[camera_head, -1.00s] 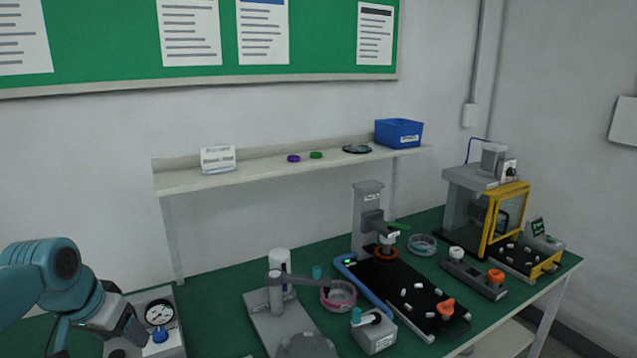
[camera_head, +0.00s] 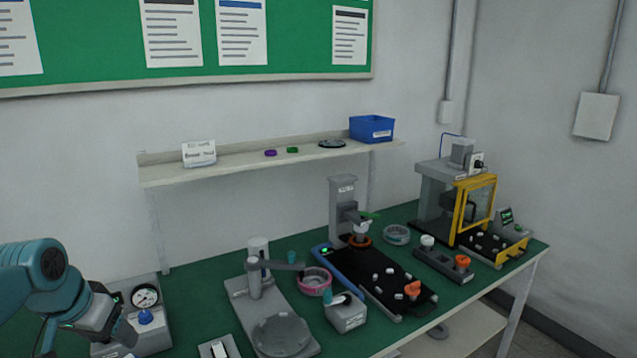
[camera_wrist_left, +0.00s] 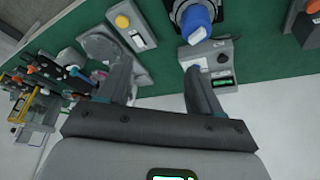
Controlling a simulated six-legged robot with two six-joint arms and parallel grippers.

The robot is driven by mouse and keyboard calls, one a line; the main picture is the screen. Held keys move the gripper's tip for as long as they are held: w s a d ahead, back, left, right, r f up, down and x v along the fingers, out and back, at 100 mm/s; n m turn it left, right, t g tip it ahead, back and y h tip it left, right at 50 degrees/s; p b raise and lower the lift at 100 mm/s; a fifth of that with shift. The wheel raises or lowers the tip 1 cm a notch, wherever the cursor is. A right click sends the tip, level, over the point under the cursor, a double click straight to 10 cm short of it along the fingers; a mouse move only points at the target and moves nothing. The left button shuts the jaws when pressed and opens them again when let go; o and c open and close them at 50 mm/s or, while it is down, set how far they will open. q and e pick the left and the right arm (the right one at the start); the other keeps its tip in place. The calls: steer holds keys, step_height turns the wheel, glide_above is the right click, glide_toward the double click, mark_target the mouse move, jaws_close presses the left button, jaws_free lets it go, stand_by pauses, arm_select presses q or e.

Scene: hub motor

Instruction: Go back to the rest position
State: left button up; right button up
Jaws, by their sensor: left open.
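My left gripper (camera_head: 124,341) is at the lower left of the head view, beside a grey gauge box with a round dial (camera_head: 145,296) and a blue knob (camera_head: 145,317). In the left wrist view the two fingers of my left gripper (camera_wrist_left: 160,85) stand wide apart with nothing between them. The blue knob (camera_wrist_left: 195,24) shows beyond the fingertips, apart from them. My right gripper is in neither view.
The green bench (camera_head: 200,310) carries a grey stand with a round plate (camera_head: 282,335), a black tray station (camera_head: 385,275) and a yellow-framed machine (camera_head: 473,205). A wall shelf (camera_head: 230,165) holds a blue bin (camera_head: 371,128).

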arm_select(q)
steer(key=s+d+f+g+h+b, duration=0.15)
steer(key=d+f, duration=0.35)
steer(key=f, duration=0.7)
steer(key=s+d+f+h+b, duration=0.1)
steer(key=d+f+b, duration=0.35)
steer(key=f, duration=0.75)
steer(key=s+d+f+g+h, duration=0.1)
steer(key=s+d+f, duration=0.1)
steer(key=d+f, duration=0.75)
steer(key=s+d+f+n+b, duration=0.1)
steer(key=s+d+f+b, duration=0.1)
steer(key=s+f, duration=0.6)
steer(key=s+d+f+n+g+b, duration=0.1)
steer(key=s+d+f+b, duration=0.1)
steer(key=s+f, duration=0.7)
steer(key=shift+s+d+f+n, duration=0.2)
steer(key=shift+s+d+n, duration=0.2)
steer(key=shift+d, duration=0.2)
